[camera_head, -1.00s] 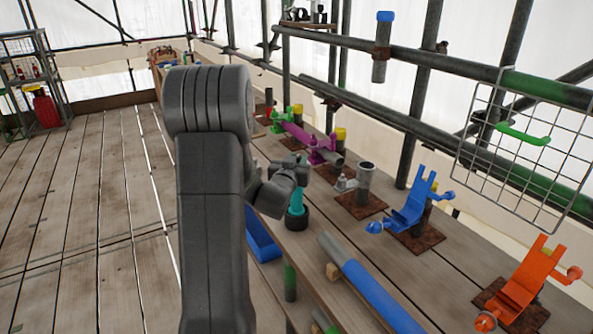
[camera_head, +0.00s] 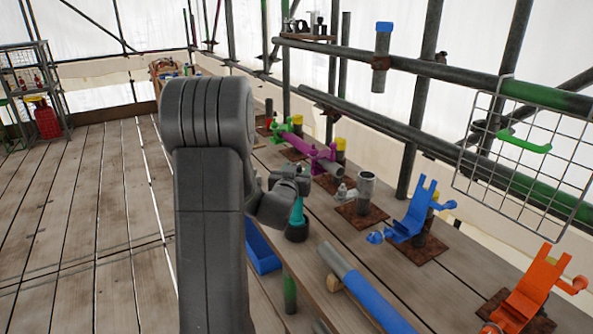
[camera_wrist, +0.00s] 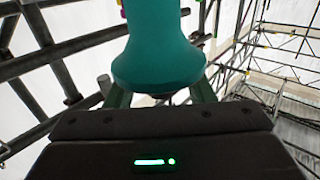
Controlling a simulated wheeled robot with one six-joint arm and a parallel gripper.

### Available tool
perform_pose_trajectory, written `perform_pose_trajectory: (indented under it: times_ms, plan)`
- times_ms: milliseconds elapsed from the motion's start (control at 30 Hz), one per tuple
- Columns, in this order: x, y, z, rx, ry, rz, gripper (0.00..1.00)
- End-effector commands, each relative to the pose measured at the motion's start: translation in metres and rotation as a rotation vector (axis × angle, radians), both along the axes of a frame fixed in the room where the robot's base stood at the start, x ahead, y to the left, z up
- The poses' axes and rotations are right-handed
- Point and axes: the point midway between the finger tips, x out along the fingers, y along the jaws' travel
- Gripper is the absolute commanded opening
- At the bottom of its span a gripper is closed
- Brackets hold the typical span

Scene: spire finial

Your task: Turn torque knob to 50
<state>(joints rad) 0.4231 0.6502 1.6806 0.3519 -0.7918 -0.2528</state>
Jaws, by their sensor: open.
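A teal tool (camera_head: 298,212) with a dark round base (camera_head: 297,232) stands upright on the bench, partly hidden by my arm. My gripper (camera_head: 292,188) is at its upper part. In the wrist view the tool's teal body (camera_wrist: 158,55) flares at its lower end in the picture. It fills the space between my fingers (camera_wrist: 160,95), which are open, one on each side. I cannot tell whether they touch it. The torque knob and its scale cannot be made out in either view.
A blue tray (camera_head: 263,252) lies left of the tool, below the bench level. A grey and blue tube (camera_head: 362,290), a blue clamp (camera_head: 412,222), an orange clamp (camera_head: 528,290) and an upright pipe stub (camera_head: 365,188) are to the right. A wire mesh panel (camera_head: 525,150) hangs at right.

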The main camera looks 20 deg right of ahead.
Motion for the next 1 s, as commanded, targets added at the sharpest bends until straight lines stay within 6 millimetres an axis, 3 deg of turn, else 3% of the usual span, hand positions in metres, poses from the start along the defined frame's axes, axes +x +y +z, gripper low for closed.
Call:
perform_pose_trajectory:
  times_ms: [600, 1000]
  plan:
    - [-0.085, 0.068, -0.001, -0.001, -0.002, 0.001, 0.49]
    - [-0.106, 0.084, 0.000, -0.001, -0.001, 0.000, 0.49]
